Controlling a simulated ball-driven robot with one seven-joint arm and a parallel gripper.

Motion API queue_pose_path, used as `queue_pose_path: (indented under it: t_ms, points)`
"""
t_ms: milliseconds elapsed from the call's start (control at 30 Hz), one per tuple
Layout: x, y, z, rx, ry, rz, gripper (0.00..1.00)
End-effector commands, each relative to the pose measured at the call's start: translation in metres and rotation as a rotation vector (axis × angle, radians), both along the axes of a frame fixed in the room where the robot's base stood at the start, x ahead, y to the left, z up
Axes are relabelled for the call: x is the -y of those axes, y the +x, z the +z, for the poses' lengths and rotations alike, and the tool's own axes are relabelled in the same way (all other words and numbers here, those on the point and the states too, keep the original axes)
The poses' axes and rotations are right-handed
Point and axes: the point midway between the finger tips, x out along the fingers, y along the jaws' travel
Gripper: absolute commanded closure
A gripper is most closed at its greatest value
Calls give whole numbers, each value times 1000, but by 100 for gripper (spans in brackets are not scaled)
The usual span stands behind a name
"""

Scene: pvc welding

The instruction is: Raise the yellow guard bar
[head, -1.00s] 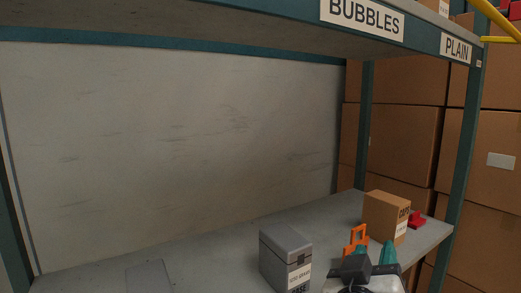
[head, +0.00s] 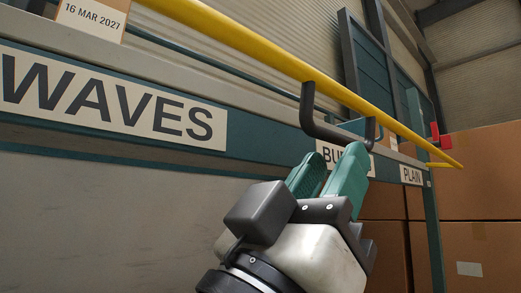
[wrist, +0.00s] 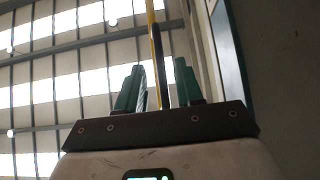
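The yellow guard bar (head: 260,48) runs along the front of the upper shelf in the head view, sloping from upper left to lower right. A dark U-shaped handle (head: 333,134) hangs from it. My gripper (head: 331,156) is just below the handle, pointing up, with its green fingers apart and nothing held. In the head view one fingertip overlaps the handle's right part. In the wrist view the bar (wrist: 151,25) and dark handle (wrist: 157,60) line up with the gap between the fingers of my gripper (wrist: 158,72). I cannot tell whether the fingers touch the handle.
The shelf edge carries WAVES (head: 110,100), BUBBLES, partly hidden, and PLAIN (head: 411,175) labels. A dated box (head: 92,15) sits on the upper shelf. A red bracket (head: 438,135) is near the bar's right end. Large cardboard boxes (head: 480,210) are stacked at right.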

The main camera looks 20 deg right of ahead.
Motion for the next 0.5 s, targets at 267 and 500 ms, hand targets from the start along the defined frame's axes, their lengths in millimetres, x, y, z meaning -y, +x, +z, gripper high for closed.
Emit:
queue_pose_path:
  t_ms: [267,500]
  points:
    - [27,10,30,-1,1,-2,64]
    - [34,12,36,-1,1,1,64]
